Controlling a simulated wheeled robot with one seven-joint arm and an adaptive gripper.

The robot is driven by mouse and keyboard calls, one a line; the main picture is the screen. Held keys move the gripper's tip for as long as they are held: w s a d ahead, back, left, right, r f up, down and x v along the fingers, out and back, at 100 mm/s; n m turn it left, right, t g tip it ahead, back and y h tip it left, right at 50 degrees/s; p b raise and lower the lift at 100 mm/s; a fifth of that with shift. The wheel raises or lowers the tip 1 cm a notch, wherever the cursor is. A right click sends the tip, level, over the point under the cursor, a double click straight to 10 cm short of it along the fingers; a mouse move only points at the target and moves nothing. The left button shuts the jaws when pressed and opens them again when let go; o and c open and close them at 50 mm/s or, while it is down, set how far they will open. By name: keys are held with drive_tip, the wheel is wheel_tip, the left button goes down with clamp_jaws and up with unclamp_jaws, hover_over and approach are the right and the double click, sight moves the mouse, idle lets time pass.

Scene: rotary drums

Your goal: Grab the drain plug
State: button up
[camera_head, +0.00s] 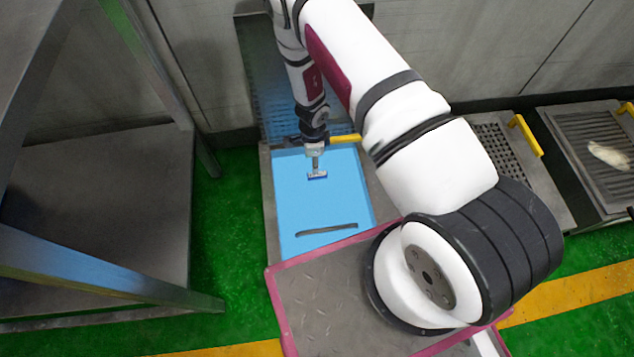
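My arm reaches down over a light blue panel or basin (300,207) set in a grey frame. My gripper (315,161) is at the arm's far end, above the upper part of the blue surface, and looks very small. A small pale T-shaped piece with a dark blue edge (317,176) shows right at its tip. I cannot tell whether this is the drain plug, part of the gripper, or whether it is held. A narrow dark grey bar or slot (327,229) lies across the lower part of the blue surface, apart from the gripper. The finger opening is too small to read.
A yellow handle (345,138) lies at the blue area's far edge, right beside my gripper. Another yellow handle (525,135) is on a perforated grate at right. A grated tray (590,150) holds a pale object. A metal rack (100,200) stands at left on green floor.

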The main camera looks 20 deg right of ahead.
sight(317, 176)
wheel_tip(317, 176, down, 6)
drive_tip(key=shift+r+b, duration=0.1)
drive_tip(key=shift+b, duration=0.9)
drive_tip(key=shift+s+d+f+b, duration=0.15)
drive_tip(key=shift+f+b, duration=0.4)
drive_tip(key=shift+f, duration=0.35)
drive_tip(key=shift+d+f+b, duration=0.2)
drive_tip(key=shift+f+b, duration=0.35)
drive_tip(key=shift+f, duration=0.3)
drive_tip(key=shift+s+d+f+b, duration=0.15)
drive_tip(key=shift+f+b, duration=0.4)
drive_tip(key=shift+f, duration=0.35)
drive_tip(key=shift+w, duration=0.1)
clamp_jaws()
